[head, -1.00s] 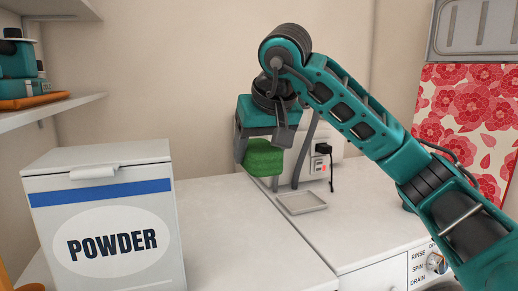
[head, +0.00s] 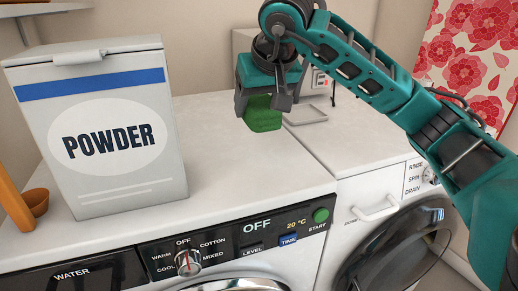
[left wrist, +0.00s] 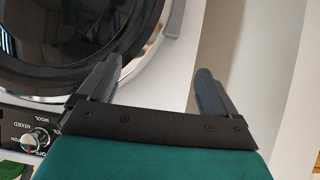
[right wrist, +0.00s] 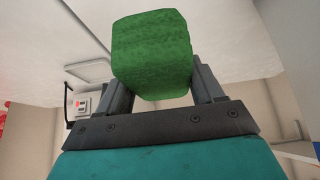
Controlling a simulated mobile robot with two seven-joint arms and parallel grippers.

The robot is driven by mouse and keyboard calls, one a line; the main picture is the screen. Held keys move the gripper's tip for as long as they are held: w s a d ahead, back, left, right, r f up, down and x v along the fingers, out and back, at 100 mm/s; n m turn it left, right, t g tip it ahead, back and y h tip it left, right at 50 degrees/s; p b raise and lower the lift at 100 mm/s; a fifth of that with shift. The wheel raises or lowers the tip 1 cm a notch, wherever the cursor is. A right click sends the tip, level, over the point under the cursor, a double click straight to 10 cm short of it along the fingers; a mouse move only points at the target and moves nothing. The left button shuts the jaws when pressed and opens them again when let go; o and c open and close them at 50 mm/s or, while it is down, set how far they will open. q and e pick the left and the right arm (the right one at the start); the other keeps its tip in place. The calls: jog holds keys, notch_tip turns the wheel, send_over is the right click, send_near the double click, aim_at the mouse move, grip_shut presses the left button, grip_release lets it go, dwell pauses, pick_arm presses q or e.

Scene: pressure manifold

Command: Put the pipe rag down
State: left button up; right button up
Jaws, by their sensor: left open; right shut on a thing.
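The pipe rag is a green, block-shaped cloth (head: 262,115) held in my right gripper (head: 268,98). In the head view it hangs below the gripper, over the back of the white machine tops. In the right wrist view the rag (right wrist: 153,55) sits between the two fingers of the right gripper (right wrist: 162,85), which are shut on it. I cannot tell whether its lower side touches the surface. My left gripper (left wrist: 155,85) is open and empty in the left wrist view, near a round machine door (left wrist: 70,40). It is not in the head view.
A POWDER box (head: 110,140) stands on the left machine top (head: 215,170). A shallow grey tray (head: 306,115) lies on the right machine top, just right of the rag. A wall socket unit (head: 320,80) is behind. The machine top between box and rag is clear.

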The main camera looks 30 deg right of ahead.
notch_tip(320, 180, down, 4)
jog(key=shift+b, duration=0.4)
jog(key=shift+f, duration=0.55)
notch_tip(320, 180, down, 3)
jog(key=shift+f+b, duration=0.15)
jog(key=shift+b, duration=0.6)
jog(key=shift+f, duration=0.5)
jog(key=o, duration=1)
pick_arm(q)
jog(key=shift+w+d+f, duration=0.3)
jog(key=shift+d+f, duration=0.1)
jog(key=shift+d, duration=0.2)
